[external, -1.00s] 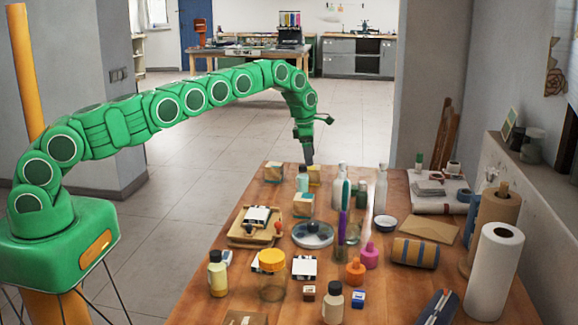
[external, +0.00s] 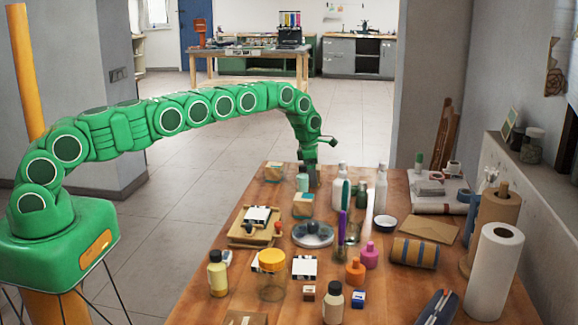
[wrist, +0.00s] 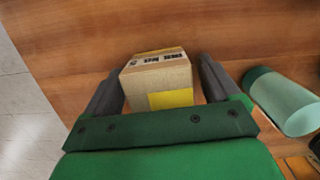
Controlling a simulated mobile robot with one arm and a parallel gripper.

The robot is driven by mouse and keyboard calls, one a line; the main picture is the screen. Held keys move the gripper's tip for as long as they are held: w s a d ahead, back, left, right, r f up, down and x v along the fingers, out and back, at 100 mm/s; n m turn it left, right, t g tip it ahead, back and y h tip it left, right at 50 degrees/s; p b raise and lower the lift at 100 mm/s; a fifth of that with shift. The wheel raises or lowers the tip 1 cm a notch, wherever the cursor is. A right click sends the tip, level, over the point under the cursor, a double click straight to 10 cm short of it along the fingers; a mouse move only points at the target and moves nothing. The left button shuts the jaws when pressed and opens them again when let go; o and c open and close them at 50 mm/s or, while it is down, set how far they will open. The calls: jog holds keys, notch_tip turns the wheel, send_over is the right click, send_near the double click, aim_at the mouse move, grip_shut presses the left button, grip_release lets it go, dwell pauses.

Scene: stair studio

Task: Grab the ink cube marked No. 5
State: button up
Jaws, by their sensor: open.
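A cardboard-coloured cube (wrist: 160,82) with a yellow patch and black lettering shows in the wrist view; its number is not clearly legible. My gripper (wrist: 162,68) is open, with one finger on each side of the cube and narrow gaps visible. In the external view my gripper (external: 312,180) is down at the table's far end and hides the cube. Two similar cubes stand on the table, one at the far left (external: 273,172) and one nearer (external: 303,205); their numbers cannot be read.
White bottles (external: 340,178) stand further right. A wooden tray (external: 240,238), a round dish (external: 312,242) and several jars crowd the nearer table. Beyond the cube the wood is bare.

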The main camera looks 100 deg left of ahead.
jog(key=shift+c, duration=0.4)
jog(key=c, duration=1)
jog(key=shift+r, duration=0.15)
jog(key=shift+c, duration=0.2)
